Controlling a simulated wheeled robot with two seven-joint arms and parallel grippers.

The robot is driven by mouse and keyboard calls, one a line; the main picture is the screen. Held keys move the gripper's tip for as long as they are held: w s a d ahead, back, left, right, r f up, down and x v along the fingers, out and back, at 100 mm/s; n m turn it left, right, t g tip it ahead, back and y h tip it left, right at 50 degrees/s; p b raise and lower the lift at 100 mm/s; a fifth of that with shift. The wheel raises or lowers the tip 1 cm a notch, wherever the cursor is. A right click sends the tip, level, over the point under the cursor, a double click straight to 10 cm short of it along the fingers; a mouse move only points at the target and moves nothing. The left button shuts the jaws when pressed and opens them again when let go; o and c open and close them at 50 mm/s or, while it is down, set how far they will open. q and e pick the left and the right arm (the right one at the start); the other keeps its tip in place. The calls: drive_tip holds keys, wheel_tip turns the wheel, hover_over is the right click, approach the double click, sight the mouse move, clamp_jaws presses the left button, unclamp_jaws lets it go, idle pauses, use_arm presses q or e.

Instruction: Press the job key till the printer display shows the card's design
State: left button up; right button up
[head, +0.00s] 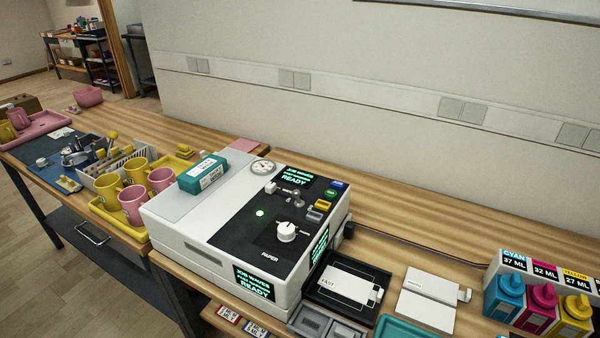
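The white printer (190,215) stands in the middle of the bench with a black control panel (255,239) on top. Its top display (295,177) shows green text ending in READY. The front display (254,282) reads JOB WAVES, an unclear line, then READY. Several small keys line the panel's right side: a blue key (337,185), a green key (330,194), a yellow key (322,205) and a grey key (314,216). Their labels are too small to read, so I cannot tell which is the job key. I cannot identify the design card. Neither gripper is in view.
A teal box (203,173) lies on the printer's left top. A white knob (287,231) and a small lever (298,198) stand on the panel near the keys. Yellow and pink mugs fill a yellow tray (118,220) at left. Ink bottles (538,308) stand at right.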

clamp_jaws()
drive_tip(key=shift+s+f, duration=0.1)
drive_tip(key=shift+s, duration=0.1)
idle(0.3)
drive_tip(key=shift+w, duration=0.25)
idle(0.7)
